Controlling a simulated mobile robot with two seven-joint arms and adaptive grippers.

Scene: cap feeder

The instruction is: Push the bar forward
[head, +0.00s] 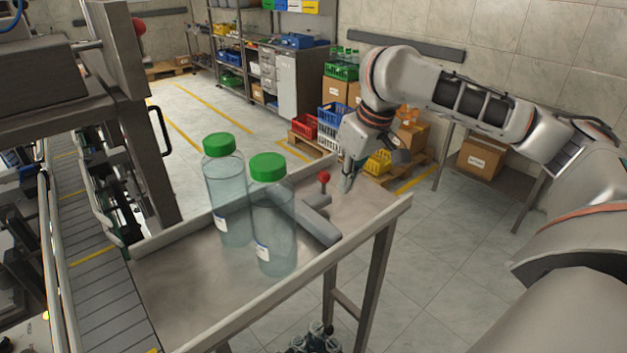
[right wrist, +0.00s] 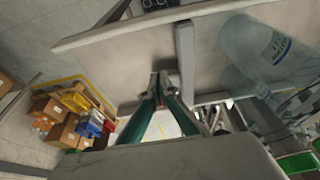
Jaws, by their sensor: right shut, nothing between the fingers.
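The grey bar (head: 312,222) lies across the metal table behind two clear bottles. A handle with a red knob (head: 323,177) rises at its far side. The nearer bottle (head: 274,228) and the other bottle (head: 229,200) stand upright with green caps and partly hide the bar. My right gripper (head: 346,184) points down just right of the red knob, low over the table, shut and empty. In the right wrist view its fingertips (right wrist: 159,80) are together beside the grey bar (right wrist: 185,55). Whether they touch it I cannot tell. My left gripper is not in view.
The metal table (head: 190,285) has a raised rim on its far and right sides. A roller conveyor (head: 95,270) and a machine (head: 60,90) are at the left. Crates and boxes (head: 410,135) stand on the floor beyond. The table's near left is clear.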

